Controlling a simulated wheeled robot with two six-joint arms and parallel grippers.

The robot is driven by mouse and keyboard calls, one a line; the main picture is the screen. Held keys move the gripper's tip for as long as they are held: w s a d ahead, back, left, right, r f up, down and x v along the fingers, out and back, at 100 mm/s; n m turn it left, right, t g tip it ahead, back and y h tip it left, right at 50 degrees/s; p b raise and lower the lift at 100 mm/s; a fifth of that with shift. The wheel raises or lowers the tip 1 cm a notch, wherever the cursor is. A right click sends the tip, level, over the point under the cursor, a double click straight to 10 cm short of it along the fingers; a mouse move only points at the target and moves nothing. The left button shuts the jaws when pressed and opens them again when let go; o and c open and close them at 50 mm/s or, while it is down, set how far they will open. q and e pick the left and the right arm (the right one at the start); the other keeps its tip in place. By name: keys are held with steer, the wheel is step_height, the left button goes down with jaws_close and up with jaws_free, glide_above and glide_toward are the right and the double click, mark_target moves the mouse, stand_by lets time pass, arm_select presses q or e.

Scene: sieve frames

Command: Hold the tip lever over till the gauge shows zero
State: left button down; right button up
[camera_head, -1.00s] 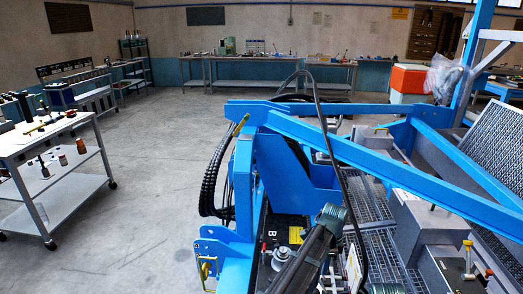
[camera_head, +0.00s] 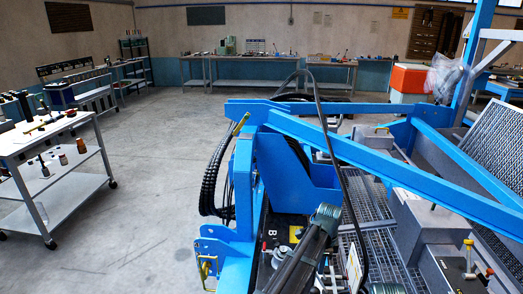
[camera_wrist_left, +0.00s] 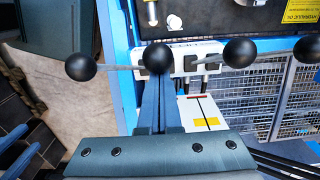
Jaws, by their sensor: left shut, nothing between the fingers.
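A row of levers with black ball knobs crosses the left wrist view. One knob (camera_wrist_left: 158,58) is right at the tips of my left gripper (camera_wrist_left: 158,82), another knob (camera_wrist_left: 80,67) is to its left, and a third knob (camera_wrist_left: 239,52) is to its right. My left gripper is shut and empty, its fingers together just below the middle knob; whether they touch it I cannot tell. A white plate (camera_wrist_left: 190,118) with a dark line, a red strip and a yellow label lies beyond the fingers. No gauge reading is legible. My right gripper is out of view.
The blue frame (camera_head: 300,140) of the machine fills the right half of the head view, with mesh walkway (camera_head: 375,235) beside the levers. A hose (camera_head: 320,115) arches over it. A trolley (camera_head: 50,155) stands left on open floor.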

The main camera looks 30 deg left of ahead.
arm_select(q)
steer(key=shift+s+a+f, duration=0.2)
steer(key=shift+s+a, duration=0.1)
steer(key=shift+a, duration=0.4)
steer(key=shift+a+f, duration=0.1)
steer(key=shift+a, duration=0.1)
steer(key=shift+s+a+f+b, duration=0.15)
steer(key=shift+s+a+b, duration=0.1)
steer(key=shift+a, duration=0.2)
steer(key=shift+s+a+f+b, duration=0.1)
steer(key=shift+s+a+b, duration=0.1)
steer(key=shift+a, duration=0.25)
stand_by(0.9)
stand_by(3.9)
steer(key=w+d, duration=0.3)
steer(key=d, duration=0.4)
stand_by(0.4)
